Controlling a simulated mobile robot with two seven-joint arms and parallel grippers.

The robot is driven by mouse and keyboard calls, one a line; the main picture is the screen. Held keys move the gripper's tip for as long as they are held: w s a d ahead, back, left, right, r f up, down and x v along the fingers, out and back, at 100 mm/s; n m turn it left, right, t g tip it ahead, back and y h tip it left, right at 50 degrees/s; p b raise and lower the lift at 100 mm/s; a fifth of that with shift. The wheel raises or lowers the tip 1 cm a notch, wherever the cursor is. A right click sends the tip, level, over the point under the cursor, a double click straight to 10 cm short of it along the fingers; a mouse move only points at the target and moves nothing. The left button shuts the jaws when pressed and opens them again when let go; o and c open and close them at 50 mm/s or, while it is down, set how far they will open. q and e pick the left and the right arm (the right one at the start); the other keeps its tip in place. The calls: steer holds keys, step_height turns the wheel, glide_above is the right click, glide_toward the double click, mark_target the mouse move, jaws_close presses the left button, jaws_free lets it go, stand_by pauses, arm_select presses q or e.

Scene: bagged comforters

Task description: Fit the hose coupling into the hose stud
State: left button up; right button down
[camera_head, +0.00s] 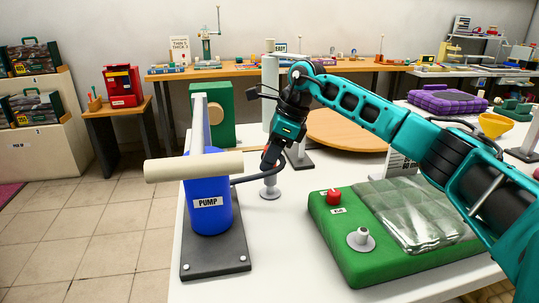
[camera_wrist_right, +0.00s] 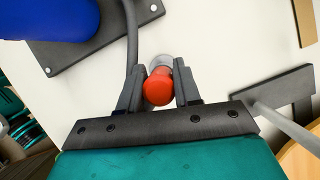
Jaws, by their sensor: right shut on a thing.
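The hose coupling (camera_wrist_right: 158,88) shows as an orange-red cylinder between the fingers of my right gripper (camera_wrist_right: 158,75) in the right wrist view. In the head view the right gripper (camera_head: 269,162) points down, shut on the coupling, which is mostly hidden there. The dark hose (camera_head: 247,179) runs from the blue pump (camera_head: 208,215) to the gripper. A pale holder with a round foot (camera_head: 270,193) stands directly below; I cannot tell whether the coupling touches it. The grey hose stud (camera_head: 361,239) stands upright and bare on the green base (camera_head: 330,238), right of and nearer than the gripper. My left gripper is not in view.
A clear-bagged quilted comforter (camera_head: 415,212) and a red knob (camera_head: 334,197) sit on the green base. The pump's pale handle (camera_head: 195,166) sticks out left of the gripper. A green box (camera_head: 218,108) and round wooden board (camera_head: 345,128) stand behind. White tabletop (camera_head: 285,245) is clear between pump and base.

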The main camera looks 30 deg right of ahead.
steer(key=shift+f, duration=0.55)
steer(key=shift+f+b, duration=0.4)
steer(key=shift+f, duration=0.3)
stand_by(0.3)
steer(key=c, duration=0.7)
jaws_free()
steer(key=shift+o, duration=0.2)
steer(key=o, duration=0.6)
